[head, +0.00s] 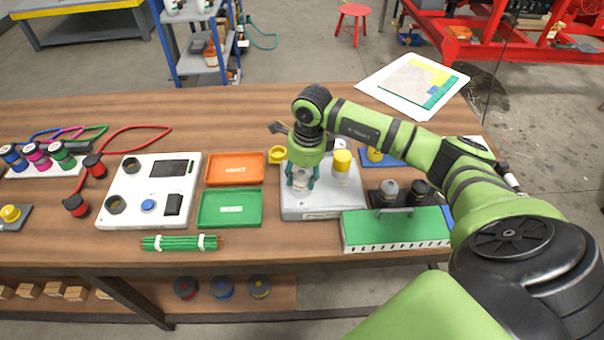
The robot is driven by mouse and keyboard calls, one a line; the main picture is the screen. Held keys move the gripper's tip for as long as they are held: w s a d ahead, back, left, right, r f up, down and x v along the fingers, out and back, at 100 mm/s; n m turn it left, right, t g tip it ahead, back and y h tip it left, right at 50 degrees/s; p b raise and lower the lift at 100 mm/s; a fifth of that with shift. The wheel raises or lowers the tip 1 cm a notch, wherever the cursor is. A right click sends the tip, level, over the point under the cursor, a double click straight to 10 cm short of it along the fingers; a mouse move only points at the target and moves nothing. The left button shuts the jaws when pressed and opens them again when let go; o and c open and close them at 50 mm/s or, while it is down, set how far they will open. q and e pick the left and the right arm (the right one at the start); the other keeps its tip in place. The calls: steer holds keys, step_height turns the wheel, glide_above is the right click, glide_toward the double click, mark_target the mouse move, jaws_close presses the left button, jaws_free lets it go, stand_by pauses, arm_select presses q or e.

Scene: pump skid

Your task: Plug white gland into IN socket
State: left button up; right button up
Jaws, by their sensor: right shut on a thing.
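My right gripper (302,182) points down over the left part of a light grey box (318,213). Its teal fingers are shut on a small white piece, which looks like the white gland (300,180) and is partly hidden by the fingers. I cannot tell whether the gland touches the box or sits in a socket. A yellow-topped white fitting (342,162) stands upright on the box, just right of the gripper. No IN label is readable, and the surface under the gripper is hidden. My left gripper is not in view.
A green box with a handle (395,230) stands right of the grey box. Orange (235,168) and green (230,208) trays lie to its left, then a white panel (150,190). A yellow ring-shaped piece (277,155) is close behind the gripper.

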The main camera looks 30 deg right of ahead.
steer(key=shift+f, duration=0.15)
steer(key=o, duration=1.4)
steer(key=shift+c, duration=0.2)
step_height(320, 180, up, 12)
steer(key=s, duration=0.1)
steer(key=shift+d, duration=0.35)
